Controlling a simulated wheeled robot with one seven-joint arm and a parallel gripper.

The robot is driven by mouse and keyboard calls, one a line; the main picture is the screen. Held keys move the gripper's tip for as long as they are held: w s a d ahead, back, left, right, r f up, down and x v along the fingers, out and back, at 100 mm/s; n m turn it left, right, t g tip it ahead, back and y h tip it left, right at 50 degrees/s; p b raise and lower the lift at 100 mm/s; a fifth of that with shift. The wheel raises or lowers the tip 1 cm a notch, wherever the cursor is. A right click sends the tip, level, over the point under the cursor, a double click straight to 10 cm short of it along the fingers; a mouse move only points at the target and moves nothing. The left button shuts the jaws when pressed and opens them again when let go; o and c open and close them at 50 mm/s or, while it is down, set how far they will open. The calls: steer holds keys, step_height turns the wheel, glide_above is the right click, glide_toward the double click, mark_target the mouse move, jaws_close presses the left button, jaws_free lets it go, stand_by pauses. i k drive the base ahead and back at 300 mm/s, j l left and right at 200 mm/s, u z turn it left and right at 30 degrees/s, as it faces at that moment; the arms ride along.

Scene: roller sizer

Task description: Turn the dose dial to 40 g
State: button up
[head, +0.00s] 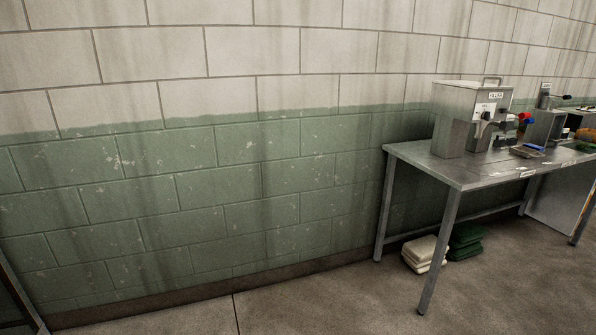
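A steel box-shaped machine (452,116) with a top handle and a small white label stands on a metal table at the right. Its front panel (486,108) is seen at an angle and carries small dark fittings. A dark round part on that panel may be the dose dial, but it is too small to tell, and no dial marks or setting can be read. My gripper is not in view.
The metal table (440,170) stands against the wall, its near corner and legs sticking out. A small tray (526,152) lies beside the machine, with more equipment farther right. Pale (422,254) and green (466,240) folded stacks lie underneath. Floor at front is clear.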

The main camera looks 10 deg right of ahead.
mark_target(485, 115)
steer(key=i+l+z, duration=0.1)
steer(key=i+z, duration=0.3)
steer(key=i+j+z, duration=0.1)
steer(key=i+z, duration=0.35)
steer(key=i, duration=0.15)
steer(key=i+j+z, duration=0.25)
steer(key=i+z, duration=0.15)
steer(key=i, duration=0.1)
